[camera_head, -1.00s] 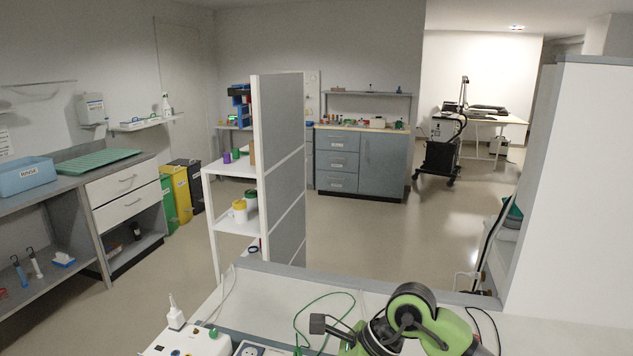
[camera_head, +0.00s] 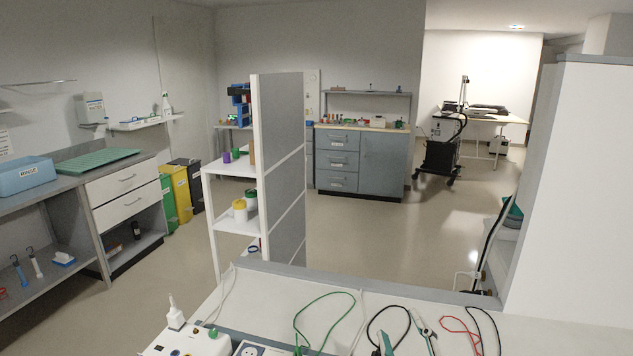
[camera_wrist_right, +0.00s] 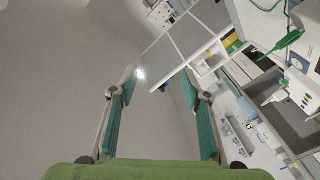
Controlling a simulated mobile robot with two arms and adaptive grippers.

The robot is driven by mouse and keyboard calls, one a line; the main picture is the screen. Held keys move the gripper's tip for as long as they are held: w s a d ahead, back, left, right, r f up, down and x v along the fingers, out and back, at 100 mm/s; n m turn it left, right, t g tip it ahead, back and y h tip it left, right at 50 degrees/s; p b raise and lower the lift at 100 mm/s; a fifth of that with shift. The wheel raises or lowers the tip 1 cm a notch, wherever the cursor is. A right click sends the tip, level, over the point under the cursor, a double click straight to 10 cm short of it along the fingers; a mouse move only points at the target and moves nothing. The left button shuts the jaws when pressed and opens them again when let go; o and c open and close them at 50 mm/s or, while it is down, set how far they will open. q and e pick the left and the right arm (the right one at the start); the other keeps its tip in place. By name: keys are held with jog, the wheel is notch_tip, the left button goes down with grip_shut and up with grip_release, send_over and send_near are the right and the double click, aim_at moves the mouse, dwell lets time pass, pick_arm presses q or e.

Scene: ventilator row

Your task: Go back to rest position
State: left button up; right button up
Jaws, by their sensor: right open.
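My right gripper (camera_head: 405,336) shows only by its teal fingertips at the bottom edge of the head view, over the near worktop. In the right wrist view the right gripper (camera_wrist_right: 158,82) is open, with its two teal-padded fingers wide apart and nothing between them. The rest of my right arm is out of the head view. My left gripper is not in view.
The near worktop (camera_head: 320,283) bears green, black and red cables (camera_head: 460,327) and a white device (camera_head: 190,343) at its left. A grey partition (camera_head: 282,160) stands beyond it, next to white shelves (camera_head: 233,224).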

jog(key=s+d+f+m+g+h, duration=0.1)
jog(key=s+d+f+m+g, duration=0.3)
jog(key=f, duration=0.4)
jog(key=s+d+f+m+g+h, duration=0.1)
jog(key=s+f+g, duration=0.2)
jog(key=s+f, duration=0.4)
jog(key=s+f+m+g+y, duration=0.1)
jog(key=s+f+g, duration=0.35)
jog(key=s, duration=0.35)
jog(key=s+f+m+g, duration=0.1)
jog(key=s+f+g, duration=0.2)
jog(key=s+f, duration=0.35)
jog(key=s+f+g, duration=0.1)
jog(key=s+f, duration=0.1)
jog(key=f, duration=1.1)
jog(key=s+f, duration=0.2)
jog(key=f, duration=1.1)
jog(key=s+d+f+g, duration=0.1)
jog(key=s+d+f, duration=0.2)
jog(key=s+f, duration=1.2)
jog(key=shift+s+f, duration=0.3)
jog(key=shift+s, duration=0.55)
jog(key=shift+g, duration=0.25)
